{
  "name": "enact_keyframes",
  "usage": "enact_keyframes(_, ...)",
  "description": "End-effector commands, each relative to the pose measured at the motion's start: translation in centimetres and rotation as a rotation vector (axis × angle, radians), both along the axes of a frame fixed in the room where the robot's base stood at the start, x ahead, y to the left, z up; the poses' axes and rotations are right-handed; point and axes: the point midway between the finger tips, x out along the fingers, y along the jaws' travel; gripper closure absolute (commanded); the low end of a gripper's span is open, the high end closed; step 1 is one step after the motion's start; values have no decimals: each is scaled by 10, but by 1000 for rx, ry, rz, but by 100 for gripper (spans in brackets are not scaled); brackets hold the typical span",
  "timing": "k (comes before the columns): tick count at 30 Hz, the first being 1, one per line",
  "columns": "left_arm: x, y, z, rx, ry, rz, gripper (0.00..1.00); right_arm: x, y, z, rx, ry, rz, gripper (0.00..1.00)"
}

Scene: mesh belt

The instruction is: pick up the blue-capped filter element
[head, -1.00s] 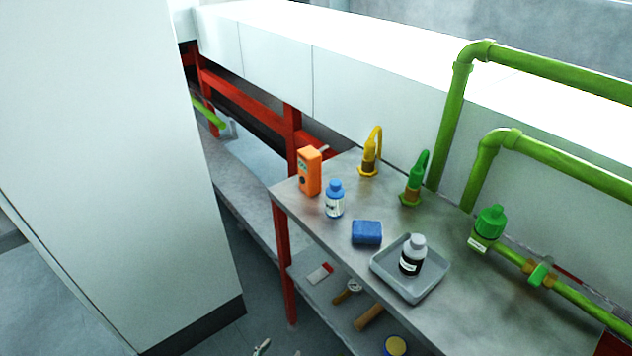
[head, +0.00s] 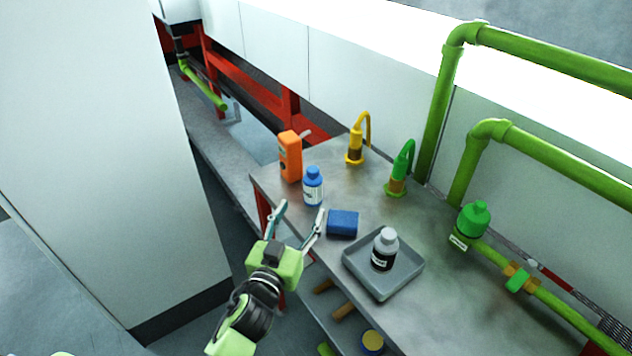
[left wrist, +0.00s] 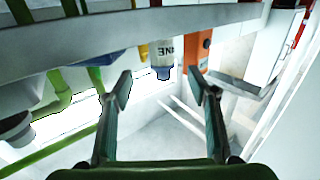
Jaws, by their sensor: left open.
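A bottle with a blue cap and a white and blue label (head: 313,188) stands upright near the left end of the metal table. A round yellow item with a dark blue top (head: 372,342) is on the lower shelf at the bottom of the head view. I cannot tell from looks which is the filter element. My left gripper (head: 300,213) is open and empty at the table's front edge, apart from the bottle. In the left wrist view the picture is upside down, and the blue-capped bottle (left wrist: 162,58) shows beyond the open fingers (left wrist: 160,88). My right gripper is not seen.
A blue block (head: 342,223) and a grey tray (head: 408,279) holding a grey-capped bottle (head: 385,249) lie to the right. Yellow (head: 355,155) and green (head: 397,184) hooked fittings stand behind. A tall white cabinet (head: 95,150) is left.

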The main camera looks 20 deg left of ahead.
Motion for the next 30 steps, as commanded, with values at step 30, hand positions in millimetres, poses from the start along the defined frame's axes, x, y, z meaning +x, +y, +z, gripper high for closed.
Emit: enact_keyframes(30,116,1,1,0,0,0,47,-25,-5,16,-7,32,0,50)
